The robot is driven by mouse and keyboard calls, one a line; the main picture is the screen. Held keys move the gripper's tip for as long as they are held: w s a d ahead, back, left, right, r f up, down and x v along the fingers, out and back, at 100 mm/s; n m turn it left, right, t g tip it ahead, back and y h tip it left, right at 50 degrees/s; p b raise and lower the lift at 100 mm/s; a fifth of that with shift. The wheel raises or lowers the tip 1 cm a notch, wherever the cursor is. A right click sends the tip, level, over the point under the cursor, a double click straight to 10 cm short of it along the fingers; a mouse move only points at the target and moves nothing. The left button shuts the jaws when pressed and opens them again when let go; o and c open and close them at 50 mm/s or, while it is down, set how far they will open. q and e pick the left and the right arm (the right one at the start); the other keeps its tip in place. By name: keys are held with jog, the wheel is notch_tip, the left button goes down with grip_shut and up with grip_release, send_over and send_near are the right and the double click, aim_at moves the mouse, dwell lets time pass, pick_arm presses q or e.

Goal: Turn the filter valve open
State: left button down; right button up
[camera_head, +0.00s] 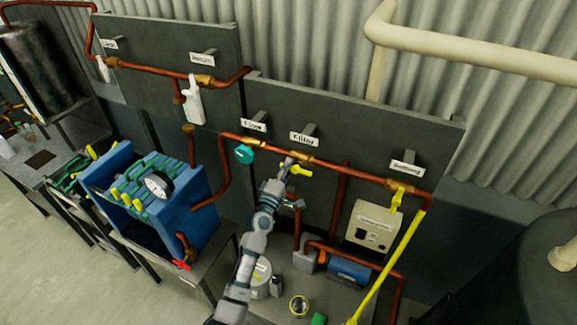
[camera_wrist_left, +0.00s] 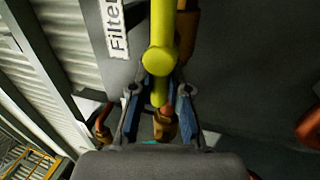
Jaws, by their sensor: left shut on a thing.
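The yellow filter valve handle (camera_head: 302,171) sits on the copper pipe just below the "Filter" label (camera_head: 303,139). In the left wrist view the handle (camera_wrist_left: 160,60) runs up the picture, with a round knob, and roughly follows the copper pipe behind it. My left gripper (camera_head: 287,173) is at the handle's left end. In the left wrist view the blue-lined fingers of this gripper (camera_wrist_left: 160,88) close on the handle's lower end, just below the knob. The gripper partly hides the valve body. My right gripper is not in view.
A teal valve handle (camera_head: 244,154) is left of the filter valve. Another yellow handle (camera_head: 397,197) hangs at the right, near a yellow pipe (camera_head: 385,265). A blue filter press (camera_head: 150,195) stands left of my arm. A beige control box (camera_head: 371,228) is below the pipe.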

pick_arm(q)
jog(key=shift+n, duration=0.3)
jog(key=c, duration=1.2)
grip_release()
jog(key=shift+w+f, duration=0.1)
jog(key=shift+o, duration=0.4)
jog(key=shift+w+f, duration=0.1)
jog(key=shift+w, duration=0.05)
jog(key=v, duration=1.2)
